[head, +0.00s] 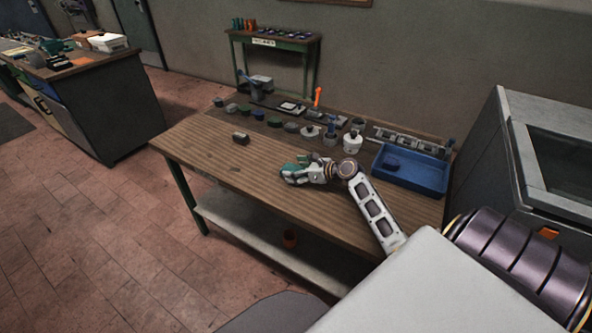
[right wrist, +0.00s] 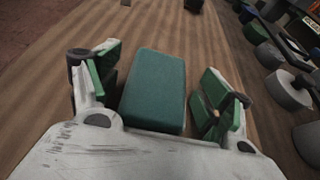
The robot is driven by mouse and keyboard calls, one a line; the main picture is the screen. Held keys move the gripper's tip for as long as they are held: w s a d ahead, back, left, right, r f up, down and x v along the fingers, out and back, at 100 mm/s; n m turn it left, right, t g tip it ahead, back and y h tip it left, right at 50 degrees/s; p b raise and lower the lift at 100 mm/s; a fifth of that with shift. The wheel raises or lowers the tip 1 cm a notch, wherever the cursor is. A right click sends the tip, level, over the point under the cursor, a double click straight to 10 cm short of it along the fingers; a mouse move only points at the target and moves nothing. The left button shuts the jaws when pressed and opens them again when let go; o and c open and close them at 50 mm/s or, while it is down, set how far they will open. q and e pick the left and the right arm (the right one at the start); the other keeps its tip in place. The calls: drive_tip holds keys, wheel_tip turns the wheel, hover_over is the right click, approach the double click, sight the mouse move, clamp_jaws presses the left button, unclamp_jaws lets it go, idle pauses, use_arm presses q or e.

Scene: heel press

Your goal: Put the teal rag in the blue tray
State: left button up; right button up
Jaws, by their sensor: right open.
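The teal rag (right wrist: 155,90) looks like a thick folded block and lies on the wooden bench. In the right wrist view it sits between the two spread fingers of my right gripper (right wrist: 160,95), with a gap at the right finger. In the head view a bit of teal shows at my right gripper (head: 293,175), over the middle of the bench; the hand hides most of the rag. My right gripper is open. The blue tray (head: 425,178) stands at the bench's right end, apart from the gripper. My left gripper is not in view.
White round parts (head: 352,143) and several small coloured pieces (head: 258,115) line the back of the bench (head: 210,155). The bench's front left is clear. A grey cabinet (head: 500,140) stands at right.

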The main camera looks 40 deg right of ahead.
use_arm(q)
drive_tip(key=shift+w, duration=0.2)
use_arm(e)
drive_tip(key=shift+s+r, duration=0.1)
drive_tip(key=shift+r, duration=0.05)
drive_tip(key=shift+s+d+r, duration=0.2)
drive_tip(key=shift+s+d, duration=0.05)
drive_tip(key=shift+s, duration=0.2)
drive_tip(key=p+v, duration=0.1)
drive_tip(key=v, duration=0.8)
drive_tip(key=shift+s+d+r, duration=0.1)
drive_tip(key=shift+s, duration=0.15)
drive_tip(key=shift+s+d+r, duration=0.2)
drive_tip(key=shift+s, duration=0.2)
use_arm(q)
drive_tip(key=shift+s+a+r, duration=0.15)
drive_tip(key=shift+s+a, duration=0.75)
use_arm(e)
drive_tip(key=shift+s, duration=0.1)
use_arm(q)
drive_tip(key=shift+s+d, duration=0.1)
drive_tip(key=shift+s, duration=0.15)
